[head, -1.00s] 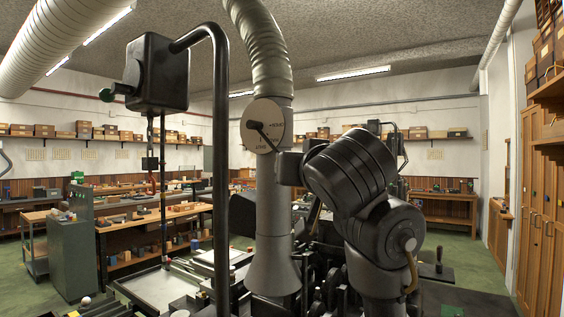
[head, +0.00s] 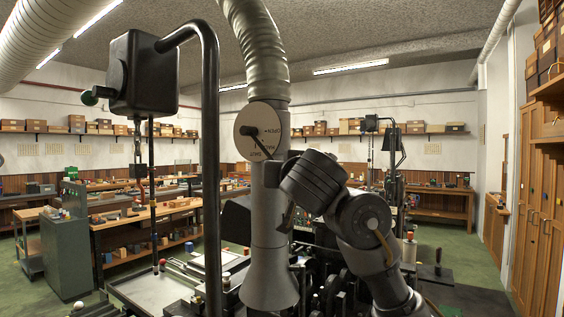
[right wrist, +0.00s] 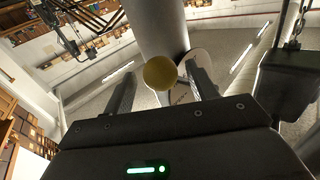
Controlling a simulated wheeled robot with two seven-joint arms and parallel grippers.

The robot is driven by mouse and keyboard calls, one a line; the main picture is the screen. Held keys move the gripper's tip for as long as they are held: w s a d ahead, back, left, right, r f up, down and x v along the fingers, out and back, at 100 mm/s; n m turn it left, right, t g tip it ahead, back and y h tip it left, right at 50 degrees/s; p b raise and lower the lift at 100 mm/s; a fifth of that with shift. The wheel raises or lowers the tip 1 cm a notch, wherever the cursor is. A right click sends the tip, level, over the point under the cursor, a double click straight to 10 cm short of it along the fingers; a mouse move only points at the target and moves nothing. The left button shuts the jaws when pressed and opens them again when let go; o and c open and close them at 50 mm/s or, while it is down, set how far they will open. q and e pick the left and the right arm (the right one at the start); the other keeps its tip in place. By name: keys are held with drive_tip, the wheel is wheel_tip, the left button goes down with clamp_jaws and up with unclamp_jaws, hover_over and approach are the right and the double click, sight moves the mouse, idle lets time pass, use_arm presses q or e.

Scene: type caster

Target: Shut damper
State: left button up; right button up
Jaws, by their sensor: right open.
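The damper's round pale dial (head: 276,118) sits on the grey vertical duct (head: 270,215), with OPEN lettering at its right and SHUT at its lower part. A dark lever (head: 259,144) crosses the dial, slanting from upper left to lower right; its lower end runs toward my right gripper and is hard to make out. In the right wrist view a yellow ball knob (right wrist: 160,73) lies between the spread fingers of my right gripper (right wrist: 162,68), with the dial (right wrist: 200,67) behind it. I cannot tell whether the fingers touch the knob. My left gripper is out of view.
A black bent pipe (head: 211,190) stands left of the duct, near a hanging black box (head: 143,73). Dark machinery crowds the duct's foot. A bench (head: 150,225) with blocks and a green-grey cabinet (head: 68,245) stand at left.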

drive_tip(key=shift+w+r, duration=0.15)
drive_tip(key=shift+w, duration=0.3)
drive_tip(key=shift+w+a, duration=0.1)
drive_tip(key=shift+w, duration=0.1)
drive_tip(key=shift+w+a, duration=0.1)
drive_tip(key=shift+w, duration=0.15)
drive_tip(key=shift+s, duration=0.1)
clamp_jaws()
drive_tip(key=shift+f, duration=0.3)
drive_tip(key=w+a+f+m+t+h+b, duration=0.1)
drive_tip(key=w+a+f+m+t+b, duration=0.2)
drive_tip(key=b, duration=1.3)
drive_tip(key=shift+a+m+t, duration=0.5)
drive_tip(key=shift+a+m, duration=0.15)
drive_tip(key=shift+m, duration=0.35)
unclamp_jaws()
drive_tip(key=shift+w, duration=0.1)
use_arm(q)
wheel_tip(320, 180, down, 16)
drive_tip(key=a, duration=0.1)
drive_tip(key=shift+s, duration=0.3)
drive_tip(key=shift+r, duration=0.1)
